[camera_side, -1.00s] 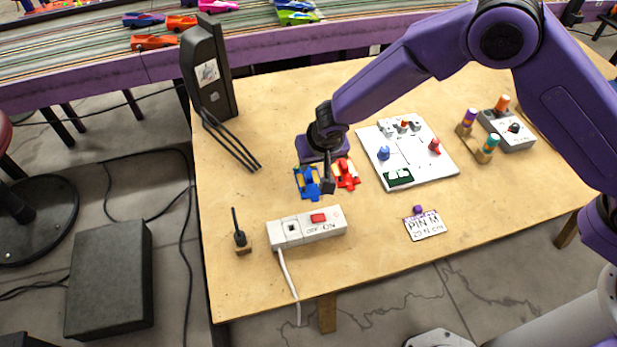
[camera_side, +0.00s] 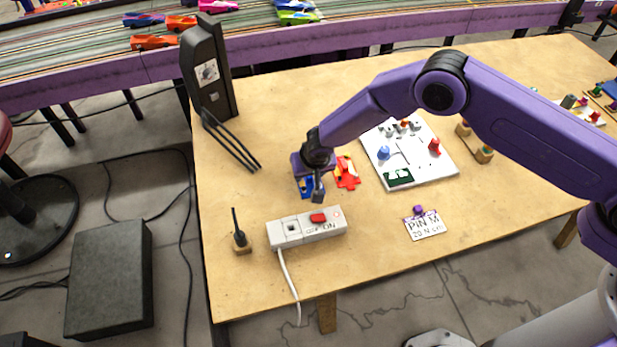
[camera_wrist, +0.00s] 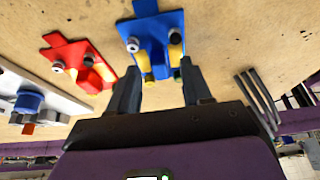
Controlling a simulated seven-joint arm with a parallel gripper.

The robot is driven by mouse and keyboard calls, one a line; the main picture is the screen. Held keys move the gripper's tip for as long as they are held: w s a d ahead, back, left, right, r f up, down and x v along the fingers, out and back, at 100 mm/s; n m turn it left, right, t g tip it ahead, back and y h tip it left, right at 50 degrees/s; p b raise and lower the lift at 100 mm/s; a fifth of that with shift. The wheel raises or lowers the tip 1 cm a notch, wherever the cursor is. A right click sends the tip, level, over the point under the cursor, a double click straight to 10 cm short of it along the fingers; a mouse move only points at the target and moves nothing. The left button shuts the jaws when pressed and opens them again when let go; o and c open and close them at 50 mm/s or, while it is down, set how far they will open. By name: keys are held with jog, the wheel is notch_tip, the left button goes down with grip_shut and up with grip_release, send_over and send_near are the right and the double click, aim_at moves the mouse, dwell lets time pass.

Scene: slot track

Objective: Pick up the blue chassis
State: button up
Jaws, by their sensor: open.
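The blue chassis (camera_side: 303,188) lies on the wooden table, mostly hidden under my gripper in the side view. In the wrist view the blue chassis (camera_wrist: 153,30) shows its blue body, yellow parts and dark and grey round pieces. My gripper (camera_side: 314,192) points down over it. In the wrist view my gripper (camera_wrist: 160,65) is open, with one finger on each side of the chassis's near end. No contact shows, and I cannot tell how far the fingertips are above the table.
A red chassis (camera_side: 347,174) lies close on the right, also in the wrist view (camera_wrist: 80,60). A white board (camera_side: 420,165) is farther right. A white switch box (camera_side: 290,231) stands in front. A black stand (camera_side: 213,85) with dark prongs is at the back left.

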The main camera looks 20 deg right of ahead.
jog(key=shift+w+f, duration=0.15)
jog(key=shift+f, duration=0.2)
grip_shut()
jog(key=shift+r, duration=0.15)
jog(key=shift+r, duration=0.55)
jog(key=s+d+r, duration=0.8)
jog(key=s+r, duration=0.3)
jog(key=shift+s+r, duration=0.2)
jog(key=shift+r, duration=0.15)
